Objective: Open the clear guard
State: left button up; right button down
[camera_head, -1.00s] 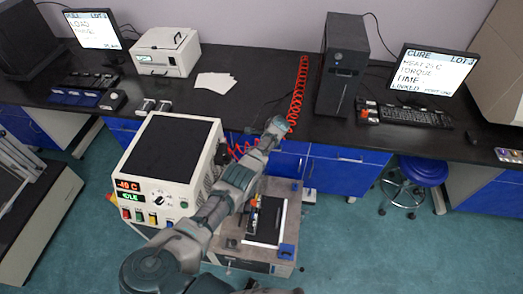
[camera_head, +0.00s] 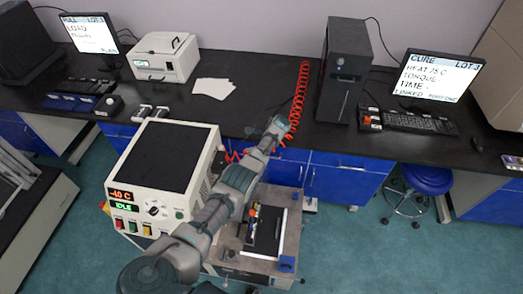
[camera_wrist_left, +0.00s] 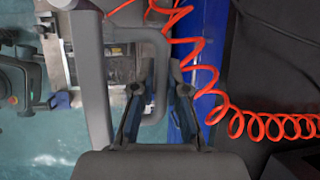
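The handle joins a straight grey upright bar (camera_wrist_left: 93,75), which looks like the guard's frame edge. The clear panel itself cannot be made out. In the head view my left arm reaches across to the right of the white control cabinet (camera_head: 167,157), over the grey machine (camera_head: 222,252). The fingers are hidden there. My right gripper is not in view.
A red coiled hose (camera_wrist_left: 207,88) passes beside the gripper and up to the black bench (camera_head: 240,110). Blue cupboards (camera_head: 340,178) stand below the bench. A blue stool (camera_head: 428,178) is at the right. Teal floor is clear at the lower right.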

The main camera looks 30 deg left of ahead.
pick_arm(q)
jog(key=o, duration=0.3)
jog(key=shift+a, duration=0.2)
jog(key=v, duration=1)
jog(key=shift+d+r, duration=0.25)
jog(key=shift+r, duration=0.55)
jog(key=shift+f, duration=0.1)
